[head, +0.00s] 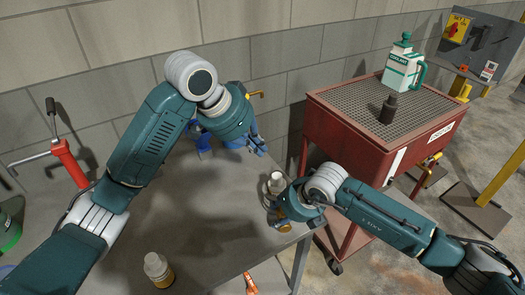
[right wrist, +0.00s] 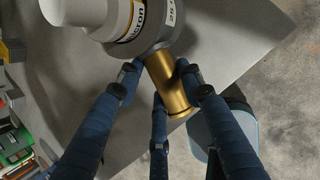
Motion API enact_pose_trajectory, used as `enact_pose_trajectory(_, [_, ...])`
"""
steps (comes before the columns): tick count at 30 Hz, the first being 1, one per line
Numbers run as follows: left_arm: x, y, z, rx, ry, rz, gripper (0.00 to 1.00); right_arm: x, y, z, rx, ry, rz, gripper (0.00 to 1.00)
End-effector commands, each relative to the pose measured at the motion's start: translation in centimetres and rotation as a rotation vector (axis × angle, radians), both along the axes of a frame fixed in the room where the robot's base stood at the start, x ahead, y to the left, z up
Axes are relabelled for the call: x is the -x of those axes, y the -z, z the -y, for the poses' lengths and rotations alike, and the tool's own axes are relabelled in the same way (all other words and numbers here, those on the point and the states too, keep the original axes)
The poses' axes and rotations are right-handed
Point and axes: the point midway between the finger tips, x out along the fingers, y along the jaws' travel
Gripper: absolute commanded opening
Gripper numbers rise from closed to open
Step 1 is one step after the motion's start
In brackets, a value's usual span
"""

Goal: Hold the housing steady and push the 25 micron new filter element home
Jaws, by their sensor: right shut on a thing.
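The 25 micron filter element (right wrist: 80,12) is pale with a yellow band reading "MICRON". It sits in the grey collar of the housing (right wrist: 157,37), which has a brass-coloured cylinder below. How deep the element sits cannot be told. My right gripper (right wrist: 166,83) is shut on the brass cylinder, with fingers on either side. In the head view the element's white end (head: 277,176) shows beyond my right gripper (head: 282,205), which hides most of the housing. My left gripper (head: 259,146) is apart from them, farther back over the bench; its opening is unclear.
Another white-topped, brass-coloured filter part (head: 157,268) stands at the grey bench's (head: 205,215) front. A red cart (head: 345,125) with a coolant jug (head: 402,70) and dark bottle (head: 389,108) stands right. The bench middle is clear.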

Motion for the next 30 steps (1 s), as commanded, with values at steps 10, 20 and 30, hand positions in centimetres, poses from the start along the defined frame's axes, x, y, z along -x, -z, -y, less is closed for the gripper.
enact_pose_trajectory(10, [0.0,-0.1,0.0,0.000,0.000,0.000,0.00,0.0,0.0,0.0,-0.001,0.000,0.000,0.58])
enact_pose_trajectory(20, [0.0,0.0,0.0,0.000,0.000,0.000,0.00,0.0,-0.2,0.0,0.000,0.000,0.001,0.59])
enact_pose_trajectory(30, [0.0,0.0,0.0,0.000,0.000,0.000,0.00,1.7,-5.1,1.8,-0.001,-0.001,0.004,0.59])
